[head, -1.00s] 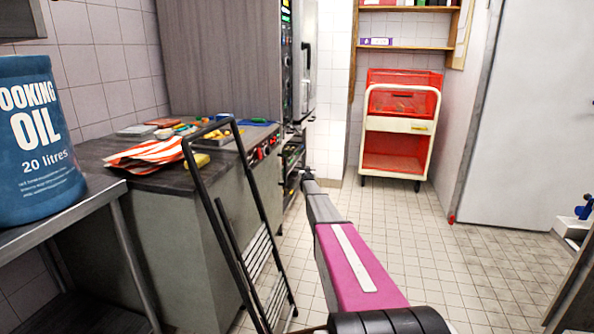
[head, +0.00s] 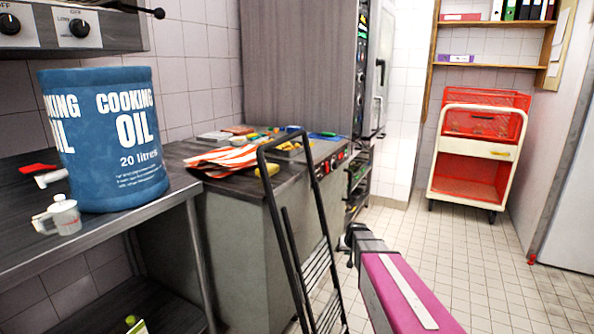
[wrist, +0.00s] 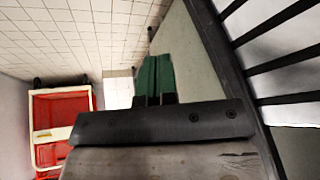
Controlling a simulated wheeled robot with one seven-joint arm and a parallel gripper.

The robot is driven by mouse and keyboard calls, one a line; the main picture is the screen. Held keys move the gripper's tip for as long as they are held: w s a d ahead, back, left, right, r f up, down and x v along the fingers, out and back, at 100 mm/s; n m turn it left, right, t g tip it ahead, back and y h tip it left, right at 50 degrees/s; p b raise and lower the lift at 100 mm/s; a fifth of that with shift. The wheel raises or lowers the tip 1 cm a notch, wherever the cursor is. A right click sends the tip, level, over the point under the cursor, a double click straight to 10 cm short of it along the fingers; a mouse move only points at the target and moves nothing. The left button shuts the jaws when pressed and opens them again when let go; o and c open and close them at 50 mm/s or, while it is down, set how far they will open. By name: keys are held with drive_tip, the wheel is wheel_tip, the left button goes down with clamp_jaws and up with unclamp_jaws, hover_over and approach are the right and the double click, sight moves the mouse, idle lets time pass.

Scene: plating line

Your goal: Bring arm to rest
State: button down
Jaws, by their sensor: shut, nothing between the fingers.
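My arm, with a magenta link, reaches forward from the lower right of the head view. My gripper shows in the wrist view (wrist: 154,80) with its green fingers together and nothing between them. In the head view its end is small and mostly hidden behind my arm. The gripper is over the floor aisle, apart from any object, with the black folding rack (head: 315,265) close beside it.
A blue cooking oil drum (head: 118,140) and a small white jug (head: 62,214) stand on a steel table at left. A counter (head: 240,225) holds a striped cloth (head: 222,159) and small items. A red and white cart (head: 478,148) stands at the back. Tiled floor (head: 500,250) at right is clear.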

drive_tip(key=s+a+r+g, duration=0.1)
drive_tip(key=s+g, duration=0.2)
drive_tip(key=s, duration=1)
drive_tip(key=s+a+r+g, duration=0.1)
drive_tip(key=s+a+g, duration=0.1)
drive_tip(key=s, duration=1.1)
drive_tip(key=shift+g+h, duration=0.4)
